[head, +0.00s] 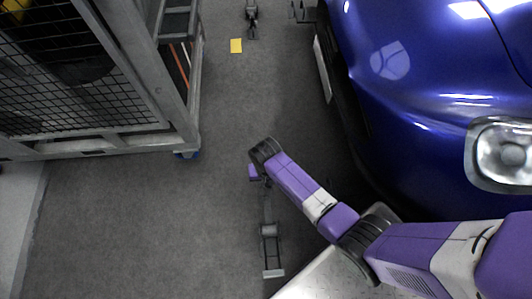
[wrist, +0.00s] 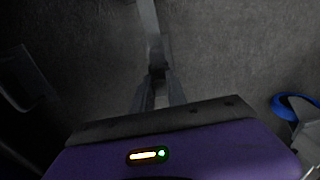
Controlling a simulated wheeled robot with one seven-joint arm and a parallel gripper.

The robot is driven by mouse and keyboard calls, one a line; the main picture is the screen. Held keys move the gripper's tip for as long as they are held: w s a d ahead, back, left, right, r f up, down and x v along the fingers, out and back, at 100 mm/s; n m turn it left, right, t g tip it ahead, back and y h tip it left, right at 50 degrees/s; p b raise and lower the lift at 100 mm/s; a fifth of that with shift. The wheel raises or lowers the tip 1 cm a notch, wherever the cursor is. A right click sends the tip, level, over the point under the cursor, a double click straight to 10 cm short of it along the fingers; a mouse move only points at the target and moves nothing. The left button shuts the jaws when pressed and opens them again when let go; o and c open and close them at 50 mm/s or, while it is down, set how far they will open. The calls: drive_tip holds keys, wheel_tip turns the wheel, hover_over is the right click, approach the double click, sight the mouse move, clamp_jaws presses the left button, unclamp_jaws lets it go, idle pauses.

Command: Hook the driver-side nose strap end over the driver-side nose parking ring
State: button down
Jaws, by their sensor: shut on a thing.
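My gripper (wrist: 158,82) shows in the wrist view with its two fingers close together around a small dark piece (wrist: 157,72). I cannot tell whether that piece is the nose strap end. A grey bar (wrist: 150,20) runs away beyond the fingertips. In the head view the gripper hangs low at the end of my purple arm, partly hidden by it. It is at the upper end of a long grey metal fitting (head: 269,232) on the floor. No parking ring can be made out clearly.
A blue car (head: 420,80) fills the right, its nose close to my arm. A mesh-sided metal cage (head: 160,90) stands at the left. The floor between is clear.

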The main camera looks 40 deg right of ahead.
drive_tip(key=shift+f, duration=0.3)
drive_tip(key=shift+f+b, duration=0.3)
drive_tip(key=shift+b, duration=0.05)
drive_tip(key=shift+f+b, duration=0.8)
drive_tip(key=shift+f, duration=0.35)
drive_tip(key=shift+r, duration=0.1)
drive_tip(key=c, duration=1.3)
unclamp_jaws()
drive_tip(key=shift+o, duration=0.2)
wheel_tip(320, 180, up, 8)
drive_tip(key=p, duration=0.5)
drive_tip(key=shift+w, duration=0.1)
